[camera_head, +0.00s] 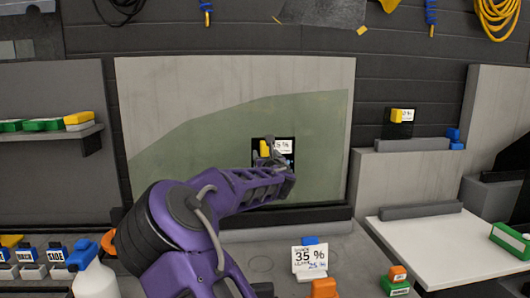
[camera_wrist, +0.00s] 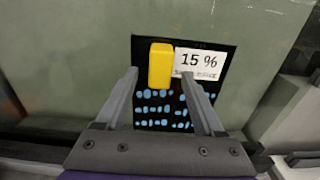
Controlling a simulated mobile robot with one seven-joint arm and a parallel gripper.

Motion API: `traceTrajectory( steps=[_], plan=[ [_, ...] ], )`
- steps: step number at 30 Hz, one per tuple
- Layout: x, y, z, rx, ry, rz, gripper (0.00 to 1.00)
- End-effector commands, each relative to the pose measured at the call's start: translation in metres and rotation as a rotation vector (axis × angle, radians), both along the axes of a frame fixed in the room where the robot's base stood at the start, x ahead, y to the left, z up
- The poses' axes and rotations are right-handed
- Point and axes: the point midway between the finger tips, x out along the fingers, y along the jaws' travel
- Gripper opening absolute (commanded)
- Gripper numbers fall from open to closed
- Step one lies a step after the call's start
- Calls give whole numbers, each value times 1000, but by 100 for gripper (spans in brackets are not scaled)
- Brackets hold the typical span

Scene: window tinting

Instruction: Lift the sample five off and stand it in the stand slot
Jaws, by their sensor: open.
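A dark sample (camera_head: 286,150) with a yellow grip block and a white label lies against the pale green film on the upright panel. In the wrist view the sample (camera_wrist: 157,112) carries a label that reads 15 %, with rows of light blue spots below. My gripper (camera_wrist: 161,76) is open, its two fingers on either side of the lower part of the yellow block (camera_wrist: 160,60); I cannot tell whether they touch it. In the head view my gripper (camera_head: 272,152) partly hides the sample. A second dark sample (camera_head: 400,129) with a yellow block stands at a grey slotted bar (camera_head: 412,145) on the right; its label is too small to read.
Another grey bar (camera_head: 420,211) lies on the white right-hand table (camera_head: 445,243). A card reading 35 % (camera_head: 310,258) stands on the front bench. A white spray bottle (camera_head: 95,275) stands at front left, and a shelf (camera_head: 52,140) with green and yellow blocks is at left.

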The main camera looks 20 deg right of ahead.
Motion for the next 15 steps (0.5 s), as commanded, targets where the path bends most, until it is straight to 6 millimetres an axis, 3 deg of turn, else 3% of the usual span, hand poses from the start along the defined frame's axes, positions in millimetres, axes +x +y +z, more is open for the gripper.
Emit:
traceTrajectory(
  steps=[6, 15],
  plan=[
    [21, -4, 0, -1, 0, 0, 70],
    [25, -5, 0, 1, 0, 1, 70]
  ],
)
